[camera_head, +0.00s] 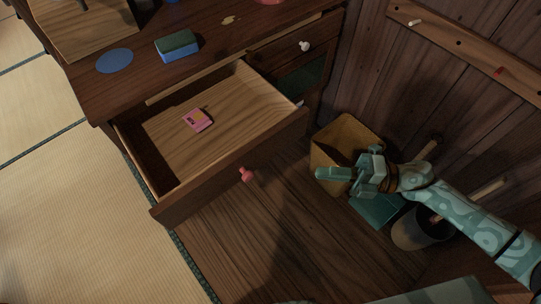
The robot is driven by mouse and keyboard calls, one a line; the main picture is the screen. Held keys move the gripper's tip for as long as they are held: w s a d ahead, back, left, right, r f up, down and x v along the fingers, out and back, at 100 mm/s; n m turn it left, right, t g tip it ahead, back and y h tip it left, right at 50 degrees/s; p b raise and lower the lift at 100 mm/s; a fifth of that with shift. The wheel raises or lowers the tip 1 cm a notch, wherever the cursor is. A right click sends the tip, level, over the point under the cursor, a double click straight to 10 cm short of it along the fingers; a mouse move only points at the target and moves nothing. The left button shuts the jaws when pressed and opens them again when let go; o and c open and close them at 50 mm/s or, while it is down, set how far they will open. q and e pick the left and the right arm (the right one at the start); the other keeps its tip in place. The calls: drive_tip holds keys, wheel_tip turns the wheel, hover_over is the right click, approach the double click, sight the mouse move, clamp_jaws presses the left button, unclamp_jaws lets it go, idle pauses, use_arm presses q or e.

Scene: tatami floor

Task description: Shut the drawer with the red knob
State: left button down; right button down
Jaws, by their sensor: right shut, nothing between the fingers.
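The drawer (232,165) with the red knob (246,174) is pulled well out of the dark wooden cabinet (120,90). A small pink box (197,120) lies on its bare floor. My right gripper (322,173) is shut and empty, to the right of the drawer's front panel and apart from it, with its fingers pointing left. The right arm comes in from the lower right. My left gripper is not in view.
A second drawer with a white knob (305,46) is at the right. A blue and green sponge (177,46) and a blue disc (114,60) lie on the cabinet top. Floor before the drawer is clear.

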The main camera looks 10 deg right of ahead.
drive_tip(key=b, duration=0.2)
approach(253, 155)
drive_tip(key=s+a, duration=0.2)
drive_tip(key=a, duration=0.2)
drive_tip(key=w, duration=0.1)
drive_tip(key=w+a, duration=0.1)
drive_tip(key=b, duration=0.1)
drive_tip(key=shift+w+a+f, duration=0.2)
drive_tip(key=shift+w+f, duration=0.1)
drive_tip(key=shift+w, duration=0.1)
drive_tip(key=shift+w+a+r, duration=0.15)
drive_tip(key=shift+w+a, duration=0.05)
drive_tip(key=shift+w, duration=0.1)
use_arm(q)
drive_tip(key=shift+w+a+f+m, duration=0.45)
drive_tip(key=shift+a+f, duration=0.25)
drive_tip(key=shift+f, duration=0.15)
